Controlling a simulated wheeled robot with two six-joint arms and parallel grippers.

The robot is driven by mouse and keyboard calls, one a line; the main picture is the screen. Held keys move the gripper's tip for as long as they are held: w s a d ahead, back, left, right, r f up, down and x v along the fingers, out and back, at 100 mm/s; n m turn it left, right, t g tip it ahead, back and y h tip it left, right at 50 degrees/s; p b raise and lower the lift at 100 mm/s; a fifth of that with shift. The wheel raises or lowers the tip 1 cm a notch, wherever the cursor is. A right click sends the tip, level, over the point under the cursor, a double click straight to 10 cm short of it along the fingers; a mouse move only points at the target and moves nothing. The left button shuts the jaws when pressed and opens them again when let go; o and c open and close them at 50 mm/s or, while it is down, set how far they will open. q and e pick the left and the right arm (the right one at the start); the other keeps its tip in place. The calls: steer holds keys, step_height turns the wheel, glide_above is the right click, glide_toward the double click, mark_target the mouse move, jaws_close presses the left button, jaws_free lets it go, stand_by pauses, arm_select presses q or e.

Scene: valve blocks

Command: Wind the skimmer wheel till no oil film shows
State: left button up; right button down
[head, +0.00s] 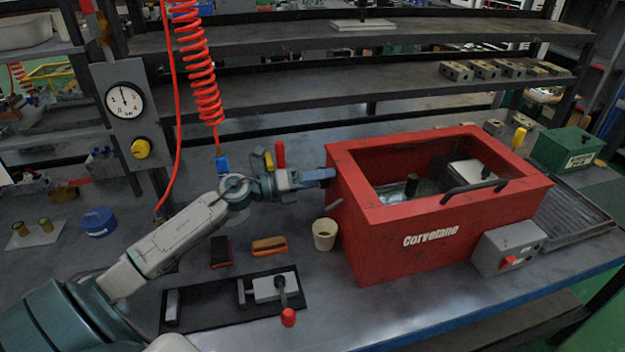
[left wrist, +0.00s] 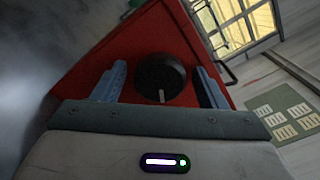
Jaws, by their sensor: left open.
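The red tank (head: 385,245) marked "Corvetane" stands on the bench at the right. My left gripper (head: 325,176) is at its left side wall. In the left wrist view, a dark round wheel (left wrist: 160,80) with a pale index mark sits on the red wall. The open blue fingers of the left gripper (left wrist: 160,66) stand on either side of the wheel; I cannot tell whether they touch it. In the head view the wheel is hidden by the gripper. The tank's inside is dark, with a small greyish patch showing; I cannot tell whether oil film lies there. My right gripper is not in view.
A cream cup (head: 325,234) stands close to the tank's left wall. A black plate with a red-handled clamp (head: 275,287), an orange brush (head: 269,246) and a blue round tin (head: 98,222) lie on the bench. A red coiled hose (head: 203,75) hangs above my left arm.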

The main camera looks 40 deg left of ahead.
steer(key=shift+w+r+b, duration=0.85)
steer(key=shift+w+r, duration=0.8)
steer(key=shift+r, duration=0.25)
arm_select(q)
steer(key=p+v, duration=0.2)
steer(key=v, duration=0.5)
steer(key=shift+s+a, duration=0.15)
steer(key=shift+s, duration=0.05)
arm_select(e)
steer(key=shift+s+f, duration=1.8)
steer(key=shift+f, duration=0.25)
